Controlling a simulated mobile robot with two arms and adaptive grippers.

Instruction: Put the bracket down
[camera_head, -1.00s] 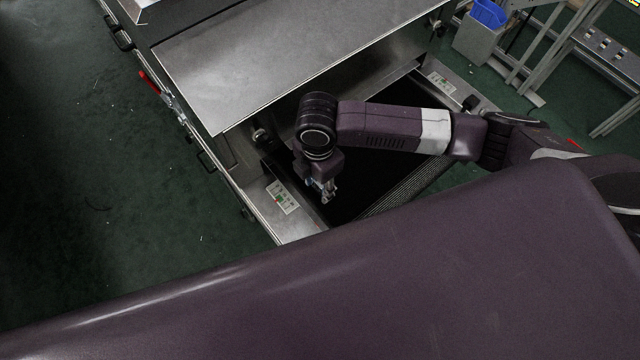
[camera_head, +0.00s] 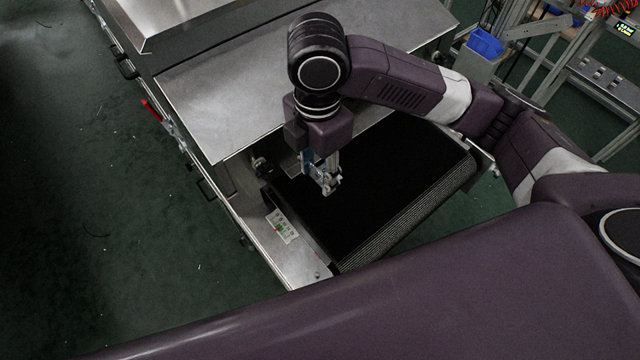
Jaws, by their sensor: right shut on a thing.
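My right gripper (camera_head: 328,186) points down over the black conveyor belt (camera_head: 400,165) at the dryer's open end, near the belt's left part. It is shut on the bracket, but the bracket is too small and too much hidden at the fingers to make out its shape. I cannot tell whether it touches the belt or hangs above it. My left gripper is out of view.
A metal cover (camera_head: 220,105) lies behind the belt, partly behind my right arm. A side rail with a label panel (camera_head: 282,226) borders the belt on the left. A blue bin (camera_head: 486,43) stands at the upper right. The visible belt around the gripper is bare.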

